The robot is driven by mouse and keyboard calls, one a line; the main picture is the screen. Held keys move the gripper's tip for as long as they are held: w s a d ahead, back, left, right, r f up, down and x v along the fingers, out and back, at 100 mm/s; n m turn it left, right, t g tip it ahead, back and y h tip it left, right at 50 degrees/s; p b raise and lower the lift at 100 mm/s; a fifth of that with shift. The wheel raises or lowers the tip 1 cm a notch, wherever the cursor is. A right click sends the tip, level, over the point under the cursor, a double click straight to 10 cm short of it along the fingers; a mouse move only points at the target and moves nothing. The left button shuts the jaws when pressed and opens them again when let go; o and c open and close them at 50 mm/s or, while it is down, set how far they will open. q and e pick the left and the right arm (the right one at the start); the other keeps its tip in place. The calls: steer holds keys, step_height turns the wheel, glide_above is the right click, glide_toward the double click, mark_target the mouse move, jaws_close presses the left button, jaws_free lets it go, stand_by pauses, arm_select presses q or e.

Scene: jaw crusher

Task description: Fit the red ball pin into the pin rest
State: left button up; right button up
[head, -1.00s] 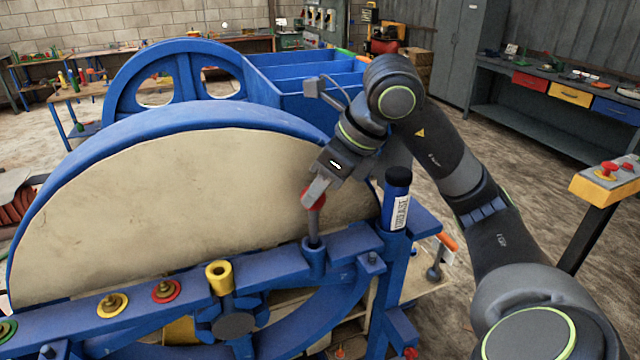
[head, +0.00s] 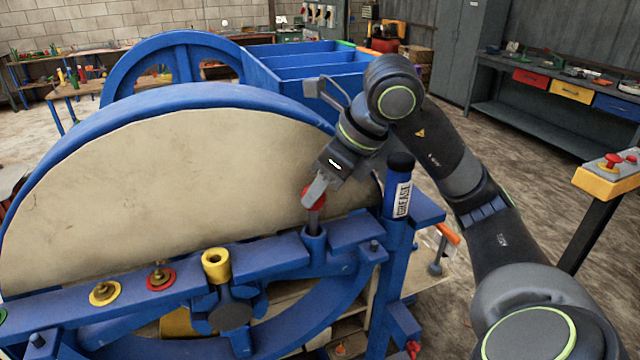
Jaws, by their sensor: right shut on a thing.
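The red ball pin (head: 312,198) has a red ball on top and a grey shank below. My right gripper (head: 316,192) is shut on its red ball. The pin stands about upright, with the lower end of its shank at the mouth of a blue socket (head: 314,240) on the blue frame, which looks like the pin rest. How deep the shank sits inside is hidden. My left gripper is not in view.
A blue grease tube (head: 398,190) stands close right of the socket. A yellow ring cup (head: 216,265) and red and yellow discs (head: 160,278) sit along the blue rail to the left. The large wheel (head: 180,180) rises behind.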

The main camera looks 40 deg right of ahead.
mark_target(324, 202)
steer(key=shift+f+b, duration=2.05)
steer(key=shift+f, duration=0.15)
steer(key=o, duration=1.1)
steer(key=shift+o, duration=0.2)
steer(key=shift+s+d+r, duration=0.15)
steer(key=shift+s+r, duration=0.05)
steer(key=shift+r, duration=0.3)
steer(key=v, duration=1.6)
steer(key=shift+s+b, duration=0.25)
steer(key=shift+b, duration=0.05)
